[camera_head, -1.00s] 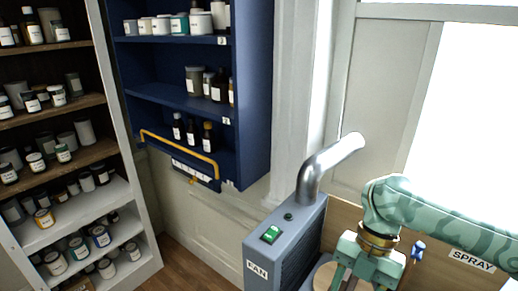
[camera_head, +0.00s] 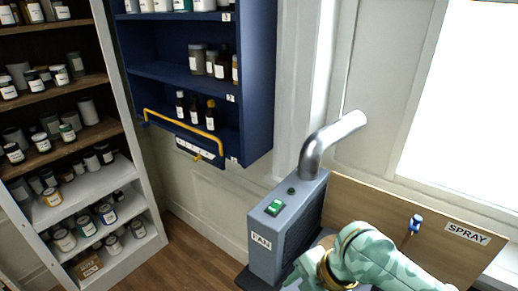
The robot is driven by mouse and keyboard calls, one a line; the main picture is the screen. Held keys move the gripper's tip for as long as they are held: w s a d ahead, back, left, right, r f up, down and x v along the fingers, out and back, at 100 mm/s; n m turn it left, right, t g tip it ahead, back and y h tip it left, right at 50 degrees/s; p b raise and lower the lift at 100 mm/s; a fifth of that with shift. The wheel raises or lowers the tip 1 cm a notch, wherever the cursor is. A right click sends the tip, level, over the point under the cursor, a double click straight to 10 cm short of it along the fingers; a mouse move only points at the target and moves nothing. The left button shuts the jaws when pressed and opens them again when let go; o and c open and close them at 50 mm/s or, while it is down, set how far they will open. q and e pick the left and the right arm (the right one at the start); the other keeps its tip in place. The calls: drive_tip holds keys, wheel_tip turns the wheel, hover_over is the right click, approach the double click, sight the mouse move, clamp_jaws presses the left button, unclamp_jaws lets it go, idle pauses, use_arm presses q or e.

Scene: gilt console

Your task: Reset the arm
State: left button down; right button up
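One of my arms, mint green with a camouflage pattern and a gold ring at the wrist, comes in from the lower right. It is my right arm by the side it enters from. Its gripper is below the bottom edge of the picture, so its fingers are hidden. My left arm and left gripper are not in view. No object is seen in a hand.
A grey fan box (camera_head: 288,229) with a silver pipe (camera_head: 330,144) stands close to my arm. A wooden spray panel (camera_head: 385,215) with a blue nozzle (camera_head: 415,223) is behind it. A blue wall cabinet (camera_head: 258,85) and a shelf of jars (camera_head: 148,215) stand left. Wood floor (camera_head: 205,262) is open between.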

drive_tip(key=s+d+f+m+t+h, duration=0.25)
drive_tip(key=s+d+m+h, duration=0.2)
drive_tip(key=d+m, duration=0.5)
drive_tip(key=s+d+f+m+t+h, duration=0.1)
drive_tip(key=s+d+m+t+h, duration=0.3)
drive_tip(key=d+m, duration=0.55)
drive_tip(key=s+a+f+g+y+b, duration=0.1)
drive_tip(key=f+b, duration=0.2)
drive_tip(key=f, duration=0.9)
drive_tip(key=s+a+f+n+g+b, duration=0.1)
drive_tip(key=s+f+b, duration=0.15)
drive_tip(key=f, duration=0.95)
drive_tip(key=s+f+g+y+b, duration=0.15)
drive_tip(key=f+b, duration=0.25)
drive_tip(key=f, duration=0.8)
drive_tip(key=s+f+m+g+y+b, duration=0.1)
drive_tip(key=s+f+m+g+b, duration=0.2)
drive_tip(key=s+f+b, duration=0.6)
drive_tip(key=s+f, duration=1)
drive_tip(key=f, duration=0.6)
drive_tip(key=shift+s+a, duration=0.15)
drive_tip(key=shift+s, duration=0.25)
